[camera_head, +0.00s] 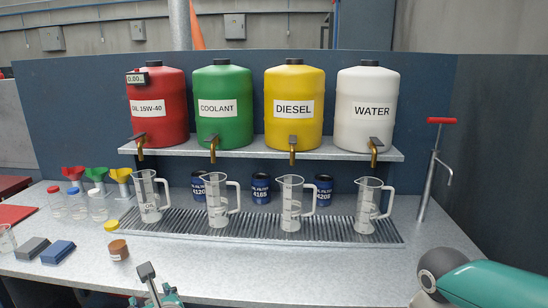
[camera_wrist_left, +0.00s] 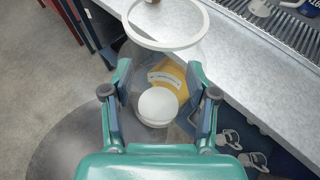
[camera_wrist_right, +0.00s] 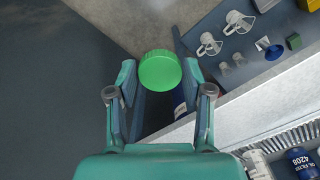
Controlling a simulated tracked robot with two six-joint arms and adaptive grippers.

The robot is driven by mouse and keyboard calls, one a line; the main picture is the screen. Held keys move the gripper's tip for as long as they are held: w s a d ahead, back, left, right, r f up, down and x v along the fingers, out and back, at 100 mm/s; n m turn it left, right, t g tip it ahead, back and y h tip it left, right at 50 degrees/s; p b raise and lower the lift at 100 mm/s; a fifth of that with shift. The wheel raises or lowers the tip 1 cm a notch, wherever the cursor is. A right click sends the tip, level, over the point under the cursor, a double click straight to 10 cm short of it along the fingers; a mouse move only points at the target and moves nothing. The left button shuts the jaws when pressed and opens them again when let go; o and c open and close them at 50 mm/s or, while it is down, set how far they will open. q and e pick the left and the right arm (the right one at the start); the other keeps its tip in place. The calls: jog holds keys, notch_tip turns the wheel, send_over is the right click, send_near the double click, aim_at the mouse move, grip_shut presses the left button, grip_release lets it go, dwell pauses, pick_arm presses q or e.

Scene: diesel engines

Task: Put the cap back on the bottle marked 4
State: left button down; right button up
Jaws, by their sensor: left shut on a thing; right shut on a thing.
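My left gripper (camera_wrist_left: 157,100) is shut on a pale, round-topped thing (camera_wrist_left: 157,106), with a yellow patch bearing a white label beyond it. I cannot read a number on it. Small clear bottles with red (camera_head: 55,202) and blue (camera_head: 75,203) caps stand on the bench at the left.
Several clear jugs (camera_head: 218,203) stand on the drip grate (camera_head: 190,226), below four drums. The front middle of the bench is clear.

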pick_arm(q)
jog(key=s+d+f+n+g+y, duration=0.1)
jog(key=s+d+f, duration=0.1)
jog(key=f, duration=0.6)
jog(key=s+d+f+n+g+y+p, duration=0.1)
jog(key=s+f, duration=0.3)
jog(key=f, duration=0.5)
jog(key=shift+s+d+n+g, duration=0.15)
jog(key=shift+d+n+g, duration=0.2)
jog(key=shift+d, duration=0.45)
pick_arm(e)
jog(key=w+a+f+n, duration=0.1)
jog(key=w+f+n, duration=0.3)
jog(key=f, duration=0.4)
jog(key=w+a+f+n, duration=0.2)
jog(key=w+f+n, duration=0.3)
jog(key=f, duration=0.3)
jog(key=shift+a+f, duration=0.2)
jog(key=shift+f, duration=0.05)
pick_arm(q)
jog(key=w+d+f+m+t+h, duration=0.2)
jog(key=d+m+t+h, duration=0.3)
jog(key=d, duration=1)
jog(key=m+h, duration=0.2)
jog(key=m, duration=0.1)
jog(key=shift+d+h, duration=0.25)
jog(key=shift+h, duration=0.05)
